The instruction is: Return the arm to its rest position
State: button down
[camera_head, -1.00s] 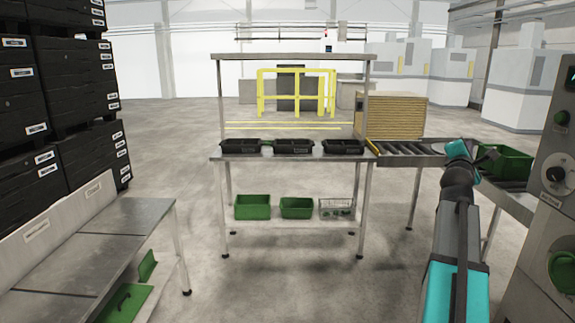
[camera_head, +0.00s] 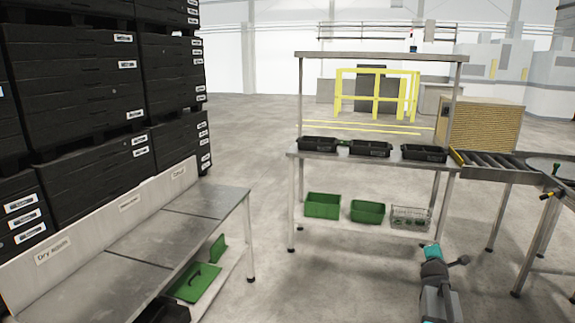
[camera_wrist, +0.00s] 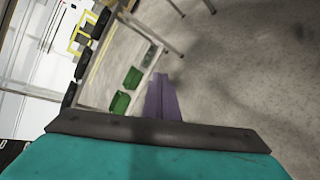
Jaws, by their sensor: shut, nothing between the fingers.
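My arm (camera_head: 437,285) shows in the head view at the lower right, low over the floor and in front of the steel table. It looks folded, and its gripper end cannot be made out clearly there. In the wrist view my gripper (camera_wrist: 162,98) shows as two purple fingers held together, shut and empty. The fingers point over bare concrete floor, with nothing touching them.
A steel table (camera_head: 350,155) carries black trays (camera_head: 368,148), with green bins (camera_head: 322,206) and a wire basket (camera_head: 410,218) on its lower shelf. A roller conveyor (camera_head: 500,166) is at right. A low bench (camera_head: 150,240) and stacked black crates (camera_head: 80,90) are at left. Floor between is clear.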

jog(key=s+a+f+m+g+y, duration=0.15)
jog(key=s+a+f, duration=0.35)
jog(key=a+f, duration=0.55)
jog(key=s+a+f+g+y, duration=0.25)
jog(key=s+a+f, duration=0.45)
jog(key=f, duration=0.7)
jog(key=s+a+f+m+g+y, duration=0.1)
jog(key=s+a+f+g, duration=0.25)
jog(key=a+f, duration=0.8)
jog(key=s+a+f+m+g+y, duration=0.1)
jog(key=s+a+f+m+g, duration=0.15)
jog(key=s+f, duration=0.55)
jog(key=s+a+f+m+g+y, duration=0.1)
jog(key=s+a+f+m+g, duration=0.2)
jog(key=s, duration=0.9)
jog(key=s+a+m+g, duration=0.1)
jog(key=s+m, duration=0.1)
jog(key=s, duration=0.2)
jog(key=s+a+r+m+g, duration=0.1)
jog(key=s+a+m, duration=0.1)
jog(key=s, duration=0.3)
jog(key=s+a+m+g+y, duration=0.1)
jog(key=s+m, duration=0.3)
jog(key=shift+s+a+r+b, duration=0.2)
jog(key=shift+a+b, duration=0.15)
jog(key=shift+b, duration=0.1)
